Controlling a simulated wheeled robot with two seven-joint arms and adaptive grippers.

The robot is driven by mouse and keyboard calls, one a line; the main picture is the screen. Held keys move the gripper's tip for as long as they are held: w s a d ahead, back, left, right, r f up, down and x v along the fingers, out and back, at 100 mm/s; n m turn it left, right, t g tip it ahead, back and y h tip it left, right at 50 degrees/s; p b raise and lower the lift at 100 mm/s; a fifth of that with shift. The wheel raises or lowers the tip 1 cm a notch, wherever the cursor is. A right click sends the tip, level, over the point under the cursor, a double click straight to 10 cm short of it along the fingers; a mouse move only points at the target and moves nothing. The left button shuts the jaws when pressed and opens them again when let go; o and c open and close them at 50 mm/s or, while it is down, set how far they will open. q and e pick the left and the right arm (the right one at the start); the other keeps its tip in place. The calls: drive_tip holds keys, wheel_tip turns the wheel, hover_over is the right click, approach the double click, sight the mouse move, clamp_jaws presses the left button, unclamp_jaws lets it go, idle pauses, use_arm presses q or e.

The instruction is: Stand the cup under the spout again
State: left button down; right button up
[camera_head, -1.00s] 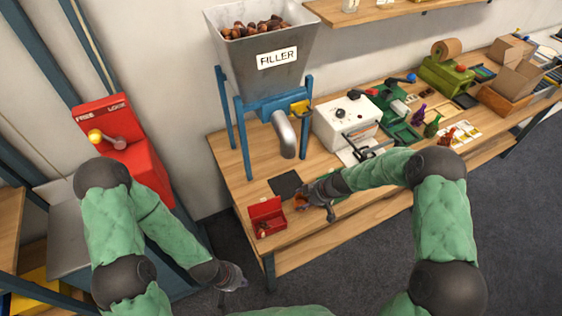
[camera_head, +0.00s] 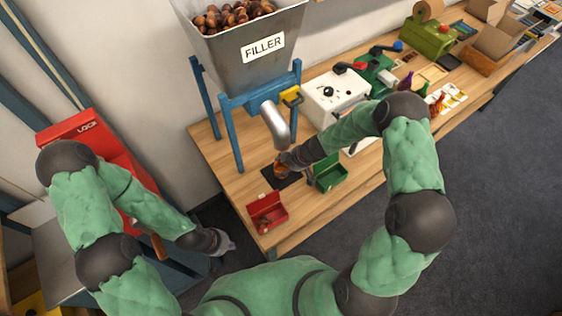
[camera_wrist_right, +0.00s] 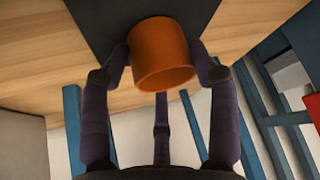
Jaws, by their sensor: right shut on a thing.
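The orange cup (camera_head: 280,170) is held by my right gripper (camera_head: 284,163) at the dark mat (camera_head: 268,179), below the metal spout (camera_head: 274,126) of the filler (camera_head: 240,62). In the right wrist view, the cup (camera_wrist_right: 160,54) sits between the fingers of my right gripper (camera_wrist_right: 163,72), with the dark mat (camera_wrist_right: 110,22) behind it. I cannot tell whether its base touches the mat. My left gripper (camera_head: 222,243) hangs low at the left, away from the bench; its fingers are too small to read.
A red open box (camera_head: 266,213) with a few brown things inside stands near the bench's front left. A green open box (camera_head: 329,173) stands right of the mat. A white machine (camera_head: 332,96) is behind my right arm. A red machine (camera_head: 98,138) stands left.

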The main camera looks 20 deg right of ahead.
drive_tip(key=shift+s+r, duration=0.15)
drive_tip(key=shift+s, duration=0.1)
drive_tip(key=shift+d, duration=0.1)
drive_tip(key=o, duration=1.7)
drive_tip(key=shift+w+f, duration=0.2)
drive_tip(key=shift+w, duration=0.1)
drive_tip(key=shift+s+r, duration=0.1)
drive_tip(key=shift+s, duration=0.05)
drive_tip(key=shift+r, duration=0.15)
drive_tip(key=p+v, duration=0.2)
drive_tip(key=v, duration=0.9)
drive_tip(key=shift+d+r, duration=0.15)
drive_tip(key=shift+r, duration=0.15)
drive_tip(key=shift+s, duration=0.1)
